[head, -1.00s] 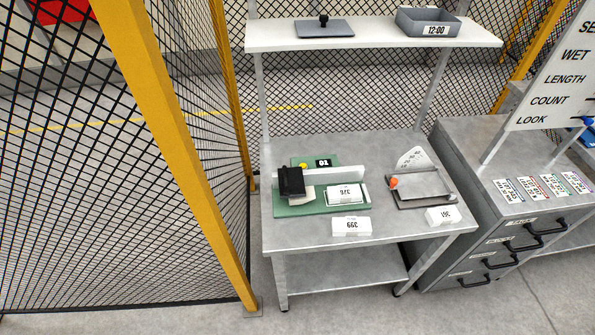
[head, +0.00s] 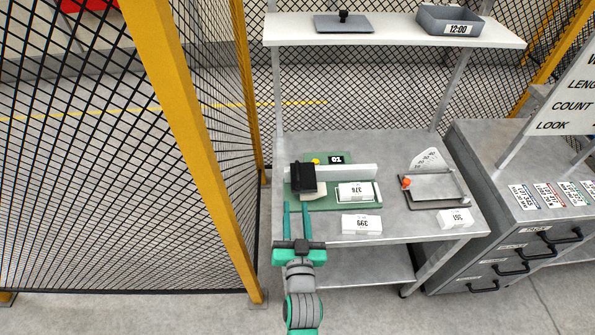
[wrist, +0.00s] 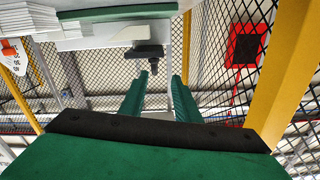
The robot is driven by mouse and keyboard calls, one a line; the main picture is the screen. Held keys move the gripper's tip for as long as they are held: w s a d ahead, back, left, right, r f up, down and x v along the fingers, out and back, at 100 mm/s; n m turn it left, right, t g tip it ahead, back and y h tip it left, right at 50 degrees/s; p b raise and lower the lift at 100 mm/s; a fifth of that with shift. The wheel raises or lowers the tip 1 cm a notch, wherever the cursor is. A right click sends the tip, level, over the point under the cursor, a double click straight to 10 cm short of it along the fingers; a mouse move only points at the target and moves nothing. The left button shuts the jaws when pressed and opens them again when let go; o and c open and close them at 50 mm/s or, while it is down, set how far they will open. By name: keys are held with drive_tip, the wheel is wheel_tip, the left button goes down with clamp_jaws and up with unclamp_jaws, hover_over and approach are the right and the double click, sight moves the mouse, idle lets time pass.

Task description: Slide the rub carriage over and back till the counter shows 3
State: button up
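The rub carriage (head: 302,177) is a black block at the left end of a pale rail on a green base (head: 318,203). A dark block with a knob, apparently the carriage, shows between my fingers in the wrist view (wrist: 149,52). The small black counter (head: 336,160) behind the rail appears to read 01. My gripper (head: 296,206) has two green fingers, apart and empty. They point toward the carriage from the bench's front, with the tips just short of it in the head view. The fingers also show spread in the wrist view (wrist: 159,90).
A card marked 376 (head: 356,192) lies on the base. A white block marked 399 (head: 361,225) is near the front edge. A grey tray device with an orange knob (head: 406,183) stands right. A yellow post (head: 190,130) and mesh fence stand left. A shelf (head: 400,34) spans above.

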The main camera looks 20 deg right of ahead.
sight(298, 179)
drive_tip(key=x, duration=0.4)
drive_tip(key=d+r+x, duration=0.1)
drive_tip(key=x, duration=0.3)
drive_tip(key=r+x, duration=0.1)
drive_tip(key=x, duration=0.4)
drive_tip(key=shift+s+d, duration=0.15)
clamp_jaws()
